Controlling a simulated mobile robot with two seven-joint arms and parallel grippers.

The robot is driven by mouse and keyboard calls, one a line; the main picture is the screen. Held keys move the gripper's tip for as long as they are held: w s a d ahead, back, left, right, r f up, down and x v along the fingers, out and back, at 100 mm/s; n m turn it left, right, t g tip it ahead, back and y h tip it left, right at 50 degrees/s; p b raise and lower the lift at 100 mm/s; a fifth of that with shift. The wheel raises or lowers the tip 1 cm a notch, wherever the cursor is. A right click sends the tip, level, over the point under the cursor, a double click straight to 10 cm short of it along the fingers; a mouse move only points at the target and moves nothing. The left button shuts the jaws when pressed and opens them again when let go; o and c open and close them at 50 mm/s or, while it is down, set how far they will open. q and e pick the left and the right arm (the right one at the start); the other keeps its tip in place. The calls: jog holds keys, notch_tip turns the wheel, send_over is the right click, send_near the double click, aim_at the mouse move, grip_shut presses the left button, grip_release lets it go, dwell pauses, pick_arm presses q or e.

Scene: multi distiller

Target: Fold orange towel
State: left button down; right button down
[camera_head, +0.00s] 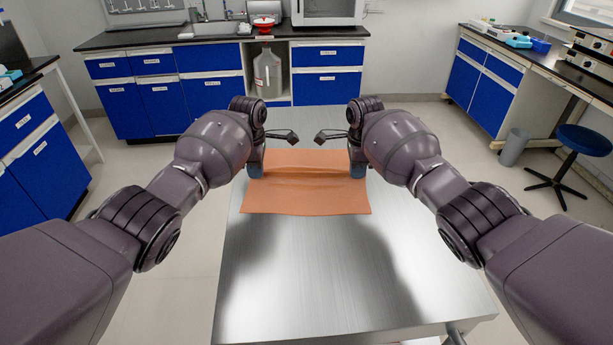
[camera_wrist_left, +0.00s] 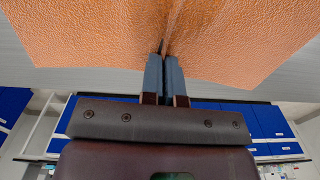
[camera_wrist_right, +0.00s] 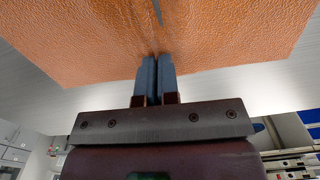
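The orange towel (camera_head: 306,196) lies spread on the metal table, with a raised crease running across it between my two grippers. My left gripper (camera_head: 255,168) points down at the towel's left edge. In the left wrist view its fingers (camera_wrist_left: 165,56) are nearly together, with a crease of towel pinched between the tips. My right gripper (camera_head: 357,168) is at the right edge. In the right wrist view its fingers (camera_wrist_right: 155,58) are close together on the same crease. The exact grip depth is hidden by the fingers.
The metal table (camera_head: 310,275) is bare in front of the towel. Blue cabinets (camera_head: 160,90) with a sink counter stand behind, with a large jug (camera_head: 268,75) on a shelf. A blue stool (camera_head: 584,139) and a grey bin (camera_head: 514,147) stand at the right.

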pick_arm(q)
jog(key=shift+f, duration=0.15)
pick_arm(e)
jog(key=shift+f, duration=0.1)
